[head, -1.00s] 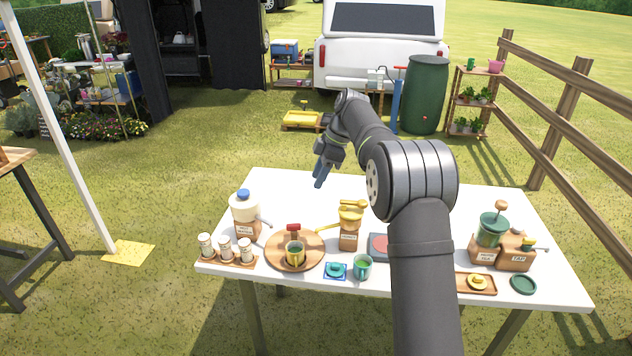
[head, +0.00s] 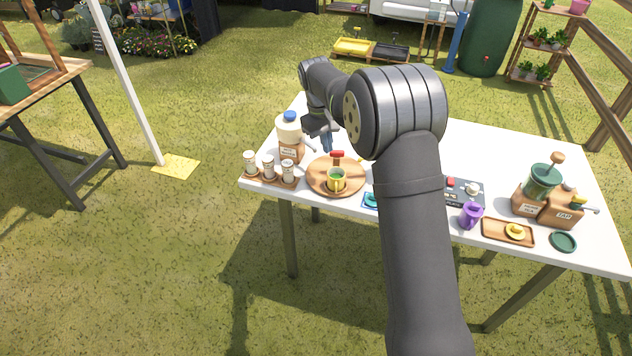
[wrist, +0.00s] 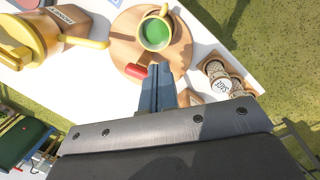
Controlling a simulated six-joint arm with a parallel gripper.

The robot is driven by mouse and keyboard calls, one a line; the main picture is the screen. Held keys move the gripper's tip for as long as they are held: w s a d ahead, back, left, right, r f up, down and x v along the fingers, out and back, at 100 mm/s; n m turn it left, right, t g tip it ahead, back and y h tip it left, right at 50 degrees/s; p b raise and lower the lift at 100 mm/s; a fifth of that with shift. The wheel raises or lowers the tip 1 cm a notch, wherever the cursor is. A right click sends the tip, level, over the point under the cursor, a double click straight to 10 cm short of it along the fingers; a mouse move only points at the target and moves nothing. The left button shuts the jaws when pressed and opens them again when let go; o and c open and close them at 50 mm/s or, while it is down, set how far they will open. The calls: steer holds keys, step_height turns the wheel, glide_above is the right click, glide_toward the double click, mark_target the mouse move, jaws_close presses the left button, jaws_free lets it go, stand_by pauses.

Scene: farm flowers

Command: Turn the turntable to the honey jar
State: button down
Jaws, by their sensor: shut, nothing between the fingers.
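The turntable (head: 318,180) is a round wooden disc with a red handle (head: 337,154) on its far side. A yellow mug (head: 336,180) with green liquid stands on it; the mug also shows in the wrist view (wrist: 156,33). My gripper (head: 327,143) is shut and empty, low beside the handle. In the wrist view the shut fingers (wrist: 158,76) are just right of the red handle (wrist: 136,71); I cannot tell if they touch. A yellow pot on a labelled wooden base (wrist: 22,38), likely the honey jar, shows at the wrist view's left; my arm hides it in the head view.
A blue-capped jar (head: 290,135) on a wooden base and a rack of several small shakers (head: 268,168) stand left of the turntable. Right of my arm are a purple mug (head: 470,214), a wooden tray (head: 490,230) and a green dispenser (head: 542,182).

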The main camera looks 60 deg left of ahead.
steer(key=s+f+m+t+y, duration=0.1)
steer(key=s+f+m+t, duration=0.25)
steer(key=s, duration=0.35)
steer(key=s+f+m+t+y, duration=0.1)
steer(key=s+f+m+t, duration=0.1)
steer(key=s+m, duration=0.35)
glide_toward(322, 187)
steer(key=f, duration=0.1)
steer(key=a+f, duration=0.1)
steer(key=f, duration=0.1)
steer(key=a+f, duration=0.1)
steer(key=shift+a+f, duration=0.15)
steer(key=shift+f, duration=0.2)
steer(key=shift+w+d+r, duration=0.1)
steer(key=shift+w+d, duration=0.2)
steer(key=shift+w, duration=0.2)
steer(key=shift+w+d, duration=0.35)
steer(key=shift+w, duration=0.2)
steer(key=shift+w+d, duration=0.3)
steer(key=shift+w, duration=0.3)
